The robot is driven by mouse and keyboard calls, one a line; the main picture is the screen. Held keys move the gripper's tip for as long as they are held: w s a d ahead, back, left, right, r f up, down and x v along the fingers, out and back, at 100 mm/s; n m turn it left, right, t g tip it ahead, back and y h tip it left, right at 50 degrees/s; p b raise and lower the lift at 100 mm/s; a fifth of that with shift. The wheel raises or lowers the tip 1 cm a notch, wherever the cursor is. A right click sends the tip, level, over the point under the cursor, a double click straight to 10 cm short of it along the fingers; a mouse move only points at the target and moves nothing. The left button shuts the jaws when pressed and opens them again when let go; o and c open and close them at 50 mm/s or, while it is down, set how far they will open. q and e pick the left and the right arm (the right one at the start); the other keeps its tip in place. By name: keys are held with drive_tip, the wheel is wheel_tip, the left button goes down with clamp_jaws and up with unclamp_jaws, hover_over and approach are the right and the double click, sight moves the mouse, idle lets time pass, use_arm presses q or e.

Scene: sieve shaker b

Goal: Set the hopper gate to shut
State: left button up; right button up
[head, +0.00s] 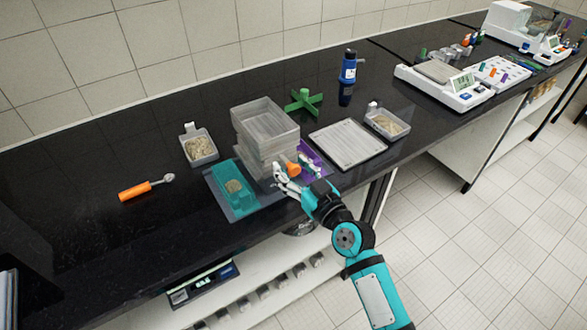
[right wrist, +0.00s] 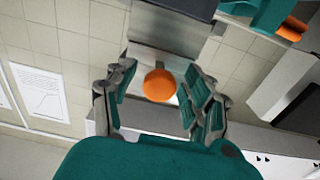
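The sieve shaker's stacked grey hopper (head: 266,125) stands on the black bench, with a teal tray (head: 236,187) at its left foot. An orange round knob (head: 292,169) sticks out of the hopper's lower front side; I take it for the gate's handle. My right gripper (head: 284,179) is at this knob. In the right wrist view the knob (right wrist: 159,85) lies between the two spread fingers (right wrist: 160,97), with a gap on each side. The gripper is open and holds nothing. I cannot tell the gate's position. My left gripper is out of view.
A scoop with an orange handle (head: 135,192) and a bin of grains (head: 199,149) are at left. A flat grey tray (head: 347,145), another bin (head: 387,123), a green cross (head: 303,101) and a blue bottle (head: 348,68) are nearby. A balance (head: 445,85) stands right.

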drive_tip(key=shift+s+d+f, duration=0.1)
drive_tip(key=shift+s+d, duration=0.15)
drive_tip(key=shift+s, duration=0.05)
drive_tip(key=v, duration=1.1)
drive_tip(key=d+f+m+g+h, duration=0.1)
drive_tip(key=d+f+g+h, duration=0.15)
drive_tip(key=f, duration=0.85)
drive_tip(key=d+f+m+g+h, duration=0.1)
drive_tip(key=d+f+h, duration=0.15)
drive_tip(key=f, duration=0.85)
drive_tip(key=s+d+f+m+g+h, duration=0.1)
drive_tip(key=s+d+f, duration=0.2)
drive_tip(key=s+f, duration=0.35)
drive_tip(key=s+d+f+m+g+h, duration=0.1)
drive_tip(key=s+d+f+g, duration=0.2)
drive_tip(key=f, duration=0.7)
drive_tip(key=s+d+f+g+h, duration=0.1)
drive_tip(key=s+d+f+g, duration=0.1)
drive_tip(key=s+f, duration=0.4)
drive_tip(key=s+d+f+g+h, duration=0.1)
drive_tip(key=s+d+f, duration=0.3)
drive_tip(key=s, duration=1)
drive_tip(key=s+d+f+g+h, duration=0.1)
drive_tip(key=s+d+f+g, duration=0.1)
drive_tip(key=s+f, duration=0.6)
drive_tip(key=s+g, duration=0.1)
drive_tip(key=s, duration=0.2)
drive_tip(key=shift+d+f+m+h+b, duration=0.25)
drive_tip(key=shift+d+m+h+b, duration=0.05)
drive_tip(key=shift+d+m+b, duration=0.1)
